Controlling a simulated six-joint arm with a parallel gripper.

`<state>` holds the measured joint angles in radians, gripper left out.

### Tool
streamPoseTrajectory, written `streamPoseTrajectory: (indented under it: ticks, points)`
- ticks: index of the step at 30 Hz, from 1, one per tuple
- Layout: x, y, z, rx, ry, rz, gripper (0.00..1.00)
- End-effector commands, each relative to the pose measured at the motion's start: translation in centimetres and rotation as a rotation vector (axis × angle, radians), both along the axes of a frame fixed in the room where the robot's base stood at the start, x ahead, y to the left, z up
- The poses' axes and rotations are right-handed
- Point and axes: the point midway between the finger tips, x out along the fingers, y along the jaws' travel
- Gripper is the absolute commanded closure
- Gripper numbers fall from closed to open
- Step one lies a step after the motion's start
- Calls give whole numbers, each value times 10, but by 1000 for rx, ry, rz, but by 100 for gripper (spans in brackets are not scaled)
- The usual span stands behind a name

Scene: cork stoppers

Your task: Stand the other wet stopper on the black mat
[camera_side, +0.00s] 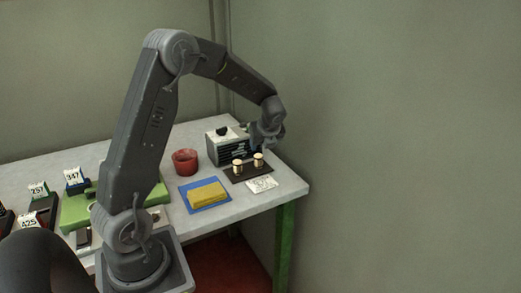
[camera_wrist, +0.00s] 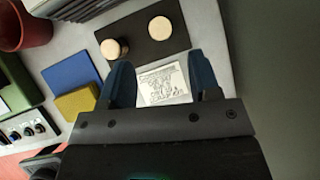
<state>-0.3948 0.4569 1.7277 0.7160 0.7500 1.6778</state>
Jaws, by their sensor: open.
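Two pale cork stoppers stand upright on the black mat (camera_side: 250,174), a left one (camera_side: 238,167) and a right one (camera_side: 258,160). In the wrist view the mat (camera_wrist: 143,46) is at the top, with the left stopper (camera_wrist: 112,48) near its left edge and the right stopper (camera_wrist: 160,28) further right. They are apart from each other. I cannot tell whether either is wet. My gripper (camera_side: 268,143) is above the mat area. In the wrist view its blue fingers (camera_wrist: 160,62) are spread and empty, with nothing held between them.
A card with writing (camera_wrist: 165,85) lies in front of the mat. A yellow sponge (camera_side: 208,194) lies on a blue cloth (camera_side: 184,202). A red cup (camera_side: 185,162) and a grey vented box (camera_side: 222,148) stand behind.

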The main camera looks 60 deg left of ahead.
Motion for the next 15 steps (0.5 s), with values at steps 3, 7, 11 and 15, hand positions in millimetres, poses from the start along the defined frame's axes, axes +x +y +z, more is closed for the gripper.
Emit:
streamPoseTrajectory:
  ticks: [3,7,11,15]
  points:
    - [-2,-6,9,-2,-6,6,43]
    - [-8,-27,29,-34,-86,86,43]
    - [-30,-72,66,-130,-267,289,43]
    - [-69,-131,102,-297,-481,577,43]
